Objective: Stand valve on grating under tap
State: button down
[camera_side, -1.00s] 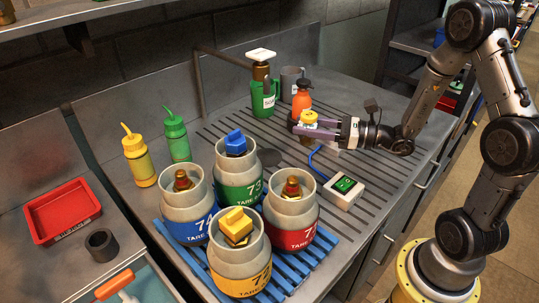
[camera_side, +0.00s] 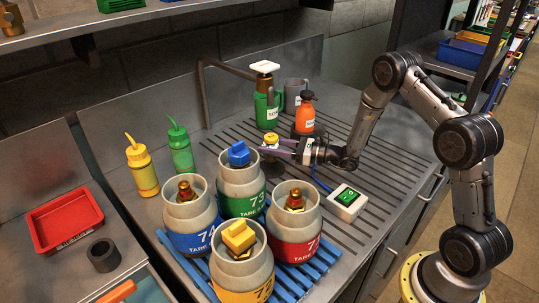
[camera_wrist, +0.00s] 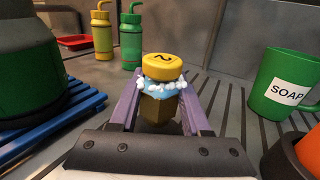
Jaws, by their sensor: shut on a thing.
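The valve (camera_wrist: 160,90) has a yellow cap, a pale blue collar with white foam around it, and a brass hexagonal body. My gripper (camera_wrist: 156,108) is shut on its body between two purple fingers. The valve looks upright. In the side view, the valve (camera_side: 271,138) and my gripper (camera_side: 283,150) are low over the slatted grating (camera_side: 375,170), left of the orange bottle. I cannot tell whether the valve's base touches the grating.
Several grey cylinders with coloured bands stand on a blue slatted pallet (camera_side: 318,248) in front. Yellow (camera_side: 141,168) and green (camera_side: 180,150) bottles stand left.

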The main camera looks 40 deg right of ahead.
jog(key=shift+w+f, duration=0.15)
jog(key=shift+f, duration=1.5)
jog(key=shift+f, duration=0.15)
jog(key=shift+c, duration=1.8)
grip_release()
jog(key=shift+d, duration=0.1)
jog(key=v, duration=1.2)
